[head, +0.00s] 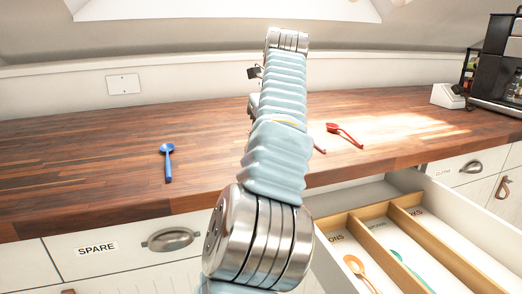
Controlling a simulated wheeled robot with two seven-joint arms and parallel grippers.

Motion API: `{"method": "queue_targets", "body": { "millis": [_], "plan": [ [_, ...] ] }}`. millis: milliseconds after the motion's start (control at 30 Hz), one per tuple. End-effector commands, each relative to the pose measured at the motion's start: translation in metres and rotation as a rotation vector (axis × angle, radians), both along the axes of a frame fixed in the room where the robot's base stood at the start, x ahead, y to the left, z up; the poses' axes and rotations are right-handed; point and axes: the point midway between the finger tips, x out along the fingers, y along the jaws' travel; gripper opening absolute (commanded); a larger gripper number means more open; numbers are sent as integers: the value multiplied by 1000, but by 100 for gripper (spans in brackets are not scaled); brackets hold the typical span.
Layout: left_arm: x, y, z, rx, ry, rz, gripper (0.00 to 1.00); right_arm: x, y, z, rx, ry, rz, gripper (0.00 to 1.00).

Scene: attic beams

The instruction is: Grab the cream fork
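I see no cream fork in the head view. One of my arms, pale blue with metal joints, rises through the middle and hides part of the counter behind it. I cannot tell which arm it is. Neither gripper's fingers can be made out. On the wooden counter (90,150) lie a blue spoon (167,162) at the left and a red utensil (345,133) just right of the arm. Another red piece (319,145) shows partly beside the arm.
An open drawer (466,240) at the lower right has wooden dividers (436,246) and partly readable labels. An orange spoon (358,267) and a teal utensil (407,267) lie in separate compartments. A closed drawer marked SPARE (97,249) is at left. A black coffee machine (497,62) stands back right.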

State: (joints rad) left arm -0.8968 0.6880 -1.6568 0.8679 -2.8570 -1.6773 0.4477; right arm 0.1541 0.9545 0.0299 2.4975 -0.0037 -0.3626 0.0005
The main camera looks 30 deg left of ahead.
Motion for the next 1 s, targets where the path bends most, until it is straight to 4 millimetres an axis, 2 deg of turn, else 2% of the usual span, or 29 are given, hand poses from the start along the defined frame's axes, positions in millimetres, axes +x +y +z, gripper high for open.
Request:
{"method": "queue_targets", "body": {
  "millis": [33,267,533,1000],
  "plan": [
    [-1,-1,-4,0,0,0,42,0,0,-5,-1,0,0,38],
    [-1,-1,-2,-1,1,0,42,0,0,-3,-1,0,-1,38],
    [-1,-1,-2,-1,1,0,1,0,0,-3,-1,0,-1,38],
    [0,0,0,0,0,-1,0,0,0,0,-1,0,-1,38]
  ]
}}
